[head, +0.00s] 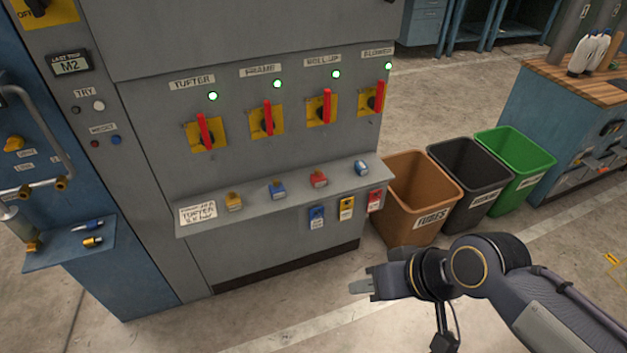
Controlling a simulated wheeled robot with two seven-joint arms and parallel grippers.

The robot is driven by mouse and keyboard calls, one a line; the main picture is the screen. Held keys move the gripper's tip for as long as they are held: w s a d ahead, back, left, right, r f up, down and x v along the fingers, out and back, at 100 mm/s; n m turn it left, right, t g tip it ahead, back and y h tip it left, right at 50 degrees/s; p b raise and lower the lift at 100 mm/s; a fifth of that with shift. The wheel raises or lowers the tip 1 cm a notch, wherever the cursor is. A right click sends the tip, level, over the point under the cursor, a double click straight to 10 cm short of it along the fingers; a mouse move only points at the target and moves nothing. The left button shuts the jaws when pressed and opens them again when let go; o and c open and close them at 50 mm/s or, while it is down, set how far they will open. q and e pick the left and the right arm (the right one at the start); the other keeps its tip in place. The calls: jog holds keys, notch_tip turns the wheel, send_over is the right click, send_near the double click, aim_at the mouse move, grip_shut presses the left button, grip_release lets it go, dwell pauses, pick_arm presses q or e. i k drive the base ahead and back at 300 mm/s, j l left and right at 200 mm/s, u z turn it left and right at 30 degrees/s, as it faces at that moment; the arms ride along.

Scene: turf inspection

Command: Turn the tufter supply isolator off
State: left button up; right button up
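The TUFTER isolator (206,134) is at the left end of a row on the grey cabinet. It has a red handle on a yellow plate. The handle stands close to upright, and the green lamp (213,96) above it is lit. The label TUFTER (192,83) is above the lamp. My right gripper (360,279) is low in front of the cabinet, to the right of and well below the isolator. Its fingers look apart, with nothing between them. My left gripper is not in view.
Similar isolators FRAME (267,117), ROLLUP (323,107) and BLOWER (377,98) stand alongside, handles upright, lamps lit. A shelf (255,212) below holds several padlocks and a written card (198,213); tags (346,208) hang from its edge. Bins (405,195) stand at the right.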

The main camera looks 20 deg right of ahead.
aim_at(206, 136)
jog(key=i+j+u, duration=0.25)
jog(key=j, duration=0.25)
jog(key=i+j+u, duration=0.2)
jog(key=i+j, duration=0.2)
jog(key=j, duration=0.1)
